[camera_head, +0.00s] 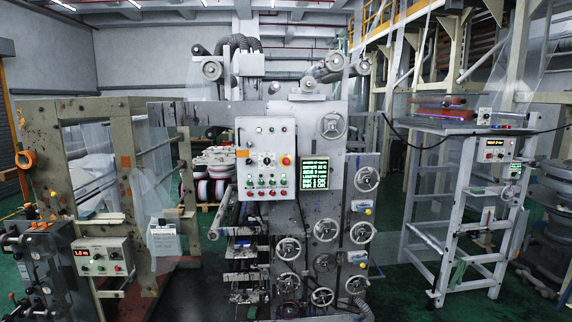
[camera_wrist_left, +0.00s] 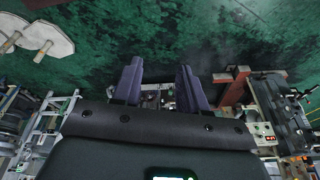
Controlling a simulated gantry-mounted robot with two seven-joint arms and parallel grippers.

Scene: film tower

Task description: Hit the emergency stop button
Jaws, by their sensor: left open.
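The emergency stop button (camera_head: 286,160), red on a yellow surround, is at the right side of the white control panel (camera_head: 265,135) in the middle of the head view. The panel faces me on the front of the machine. My left gripper (camera_wrist_left: 158,72) shows only in the left wrist view, its two dark fingers apart with nothing between them. It is away from the button, which I cannot make out in that view. My right gripper is in neither view.
A green-text screen (camera_head: 314,173) sits right of the panel, with several handwheels (camera_head: 290,249) below. A smaller control box (camera_head: 103,257) is on the left frame. A white stand (camera_head: 468,200) is at right. Green floor (camera_head: 395,270) shows between machine and stand.

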